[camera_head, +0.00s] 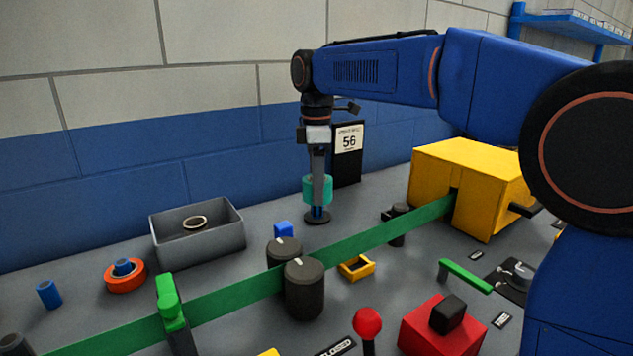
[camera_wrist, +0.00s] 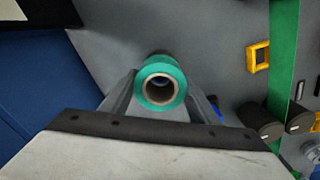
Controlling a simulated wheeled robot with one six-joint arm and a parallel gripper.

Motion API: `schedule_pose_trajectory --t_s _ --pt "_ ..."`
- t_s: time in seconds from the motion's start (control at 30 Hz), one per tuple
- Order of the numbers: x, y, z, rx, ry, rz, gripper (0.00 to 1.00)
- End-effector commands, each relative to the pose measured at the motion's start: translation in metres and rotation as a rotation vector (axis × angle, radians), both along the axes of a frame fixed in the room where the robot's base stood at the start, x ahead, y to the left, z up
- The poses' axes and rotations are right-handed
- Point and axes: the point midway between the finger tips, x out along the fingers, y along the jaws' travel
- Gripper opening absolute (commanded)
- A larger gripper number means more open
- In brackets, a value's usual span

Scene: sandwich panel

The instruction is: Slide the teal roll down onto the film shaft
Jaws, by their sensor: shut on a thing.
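The teal roll (camera_head: 324,190) is held upright between the fingers of my gripper (camera_head: 316,188), which is shut on it. The film shaft (camera_head: 318,211) shows as a short blue stub on a dark round base (camera_head: 317,219) directly below the roll. Whether the shaft's top is inside the roll's core is hard to tell in the head view. In the wrist view the teal roll (camera_wrist: 168,65) sits between the two fingers, with its brown core facing the camera. A small pale blue patch shows inside the core, roughly centred; the rest of the shaft is hidden.
A grey bin (camera_head: 205,245) with a ring inside stands left. An orange roll (camera_head: 125,277) sits around a blue post. A green film band (camera_head: 350,244) runs past dark rollers (camera_head: 304,287) to a yellow box (camera_head: 470,180). A "56" sign (camera_head: 348,150) stands close behind my gripper.

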Motion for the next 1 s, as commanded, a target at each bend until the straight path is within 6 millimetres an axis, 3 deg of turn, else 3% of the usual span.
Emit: schedule_pose_trajectory --t_s 0.43,1.0 --pt "0.000 0.000 -0.002 0.000 0.000 0.000 0.30" --pt "0.000 0.000 -0.024 0.000 -0.001 0.000 0.30"
